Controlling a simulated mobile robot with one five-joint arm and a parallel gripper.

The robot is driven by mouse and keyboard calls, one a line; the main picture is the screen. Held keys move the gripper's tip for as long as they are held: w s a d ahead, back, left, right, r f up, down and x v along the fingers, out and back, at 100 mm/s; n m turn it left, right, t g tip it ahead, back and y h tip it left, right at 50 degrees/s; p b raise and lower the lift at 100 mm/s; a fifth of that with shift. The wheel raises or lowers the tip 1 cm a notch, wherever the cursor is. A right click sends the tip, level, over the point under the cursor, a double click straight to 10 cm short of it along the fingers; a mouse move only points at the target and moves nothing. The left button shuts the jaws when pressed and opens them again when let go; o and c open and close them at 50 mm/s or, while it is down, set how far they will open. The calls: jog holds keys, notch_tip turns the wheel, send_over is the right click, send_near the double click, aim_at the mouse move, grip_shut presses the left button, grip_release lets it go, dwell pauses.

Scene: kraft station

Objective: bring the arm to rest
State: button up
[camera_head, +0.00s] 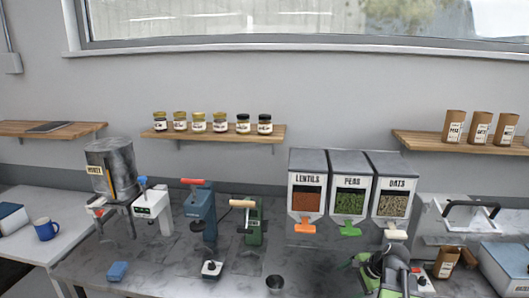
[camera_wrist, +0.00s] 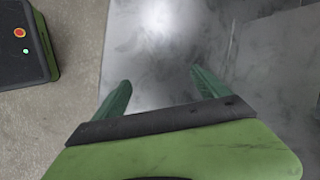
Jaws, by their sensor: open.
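My gripper shows in the wrist view (camera_wrist: 155,92) with its two green fingers spread apart and nothing between them. Below and beyond the fingers is a shiny grey marbled surface. In the head view my green and dark arm (camera_head: 388,270) is folded at the lower right, in front of the counter (camera_head: 190,270). The fingertips cannot be made out there.
Lentils (camera_head: 307,190), peas (camera_head: 350,195) and oats (camera_head: 393,195) dispensers stand close behind my arm. The counter's front left is mostly clear.

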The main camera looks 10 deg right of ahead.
jog(key=a+n+g, duration=0.1)
jog(key=a+n, duration=0.1)
jog(key=a, duration=0.2)
jog(key=a+f+n, duration=0.1)
jog(key=a+n, duration=0.1)
jog(key=a, duration=0.2)
jog(key=a+f+n+g, duration=0.1)
jog(key=a+n, duration=0.2)
jog(key=a, duration=0.2)
jog(key=shift+s+f+g+h, duration=0.1)
jog(key=shift+g+h, duration=0.2)
jog(key=s+a+f+n+g+h, duration=0.1)
jog(key=s+a+n+g+h, duration=0.15)
jog(key=a+n, duration=0.8)
jog(key=s+a+f+m+b, duration=0.1)
jog(key=s+f+b, duration=0.2)
jog(key=f+b, duration=0.7)
jog(key=shift+a+f, duration=0.2)
jog(key=shift+a, duration=0.05)
jog(key=shift+s+g, duration=0.1)
jog(key=shift+g, duration=0.15)
